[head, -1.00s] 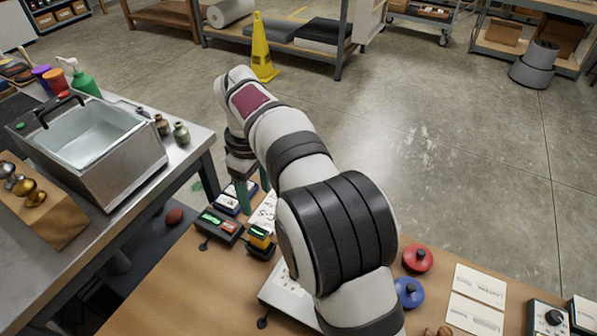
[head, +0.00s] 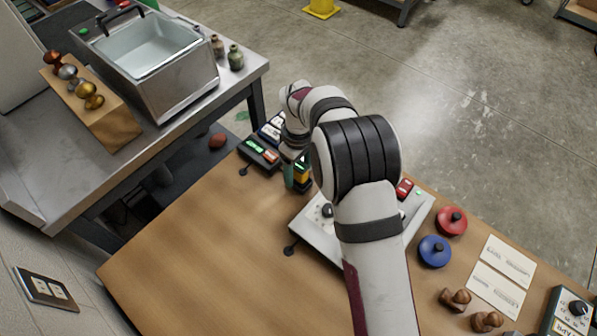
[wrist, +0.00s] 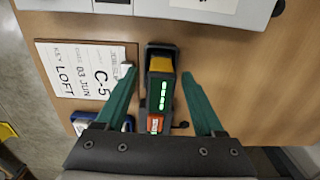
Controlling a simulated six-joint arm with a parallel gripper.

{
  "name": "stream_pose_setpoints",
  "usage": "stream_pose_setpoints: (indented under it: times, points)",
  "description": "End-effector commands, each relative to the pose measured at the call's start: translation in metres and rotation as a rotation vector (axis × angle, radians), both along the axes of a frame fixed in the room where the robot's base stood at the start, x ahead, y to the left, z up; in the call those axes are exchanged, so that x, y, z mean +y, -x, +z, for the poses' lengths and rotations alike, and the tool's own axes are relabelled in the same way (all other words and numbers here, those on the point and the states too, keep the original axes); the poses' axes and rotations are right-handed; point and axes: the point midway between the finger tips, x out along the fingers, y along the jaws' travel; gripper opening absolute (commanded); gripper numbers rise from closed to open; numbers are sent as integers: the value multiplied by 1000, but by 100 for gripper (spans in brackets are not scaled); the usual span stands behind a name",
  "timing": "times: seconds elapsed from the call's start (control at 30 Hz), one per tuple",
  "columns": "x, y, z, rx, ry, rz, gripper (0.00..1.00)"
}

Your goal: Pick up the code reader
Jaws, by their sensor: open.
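My gripper (wrist: 159,78) is open, with one green finger on each side of the reader. In the wrist view, gaps show between both fingers and the reader. My gripper also shows in the head view (head: 297,173), where the wrist covers much of it.
A pale console (head: 318,232), a red knob (head: 451,221) and a blue knob (head: 435,251) lie right. The front-left table is clear.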

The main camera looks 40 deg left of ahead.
Motion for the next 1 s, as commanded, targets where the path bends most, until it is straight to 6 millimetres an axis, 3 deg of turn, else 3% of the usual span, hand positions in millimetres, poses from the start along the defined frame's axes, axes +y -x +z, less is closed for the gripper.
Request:
stream_pose_setpoints:
  times: [0.03,0.4,0.77,1.0]
  points:
    - [0,0,0,0,0,0,65]
    - [0,0,0,0,0,0,0]
    - [0,0,3,-1,-1,0,0]
    - [1,-1,35,-2,-3,0,0]
